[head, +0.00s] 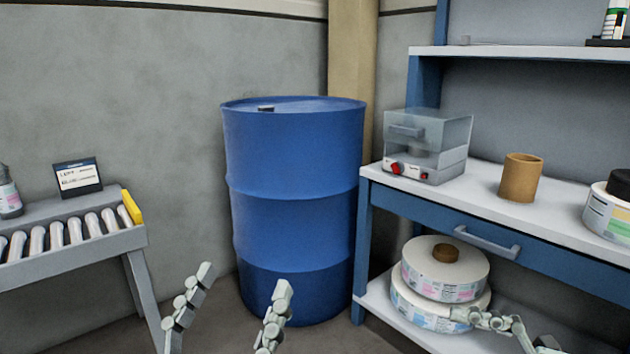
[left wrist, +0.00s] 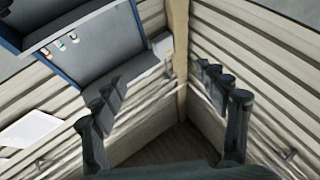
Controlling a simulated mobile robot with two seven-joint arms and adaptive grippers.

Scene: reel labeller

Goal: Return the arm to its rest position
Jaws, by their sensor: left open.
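My left gripper (head: 245,280) is open at the bottom of the head view, in front of the blue drum, with nothing between its fingers. In the left wrist view, its spread fingers (left wrist: 160,90) frame empty space, with a wall corner and shelving beyond. Part of my right gripper (head: 490,321) shows at the lower right, overlapping the reels on the lower shelf in the picture. Its jaw opening is unclear, and I cannot tell whether it touches the reels.
The blue drum (head: 291,190) stands in the corner. A roller conveyor (head: 75,262) with a small sign (head: 77,178) is at left. The bench (head: 482,207) at right bears a clear-lidded machine (head: 428,145) and a brown tube (head: 520,178). Stacked reels (head: 443,268) lie below.

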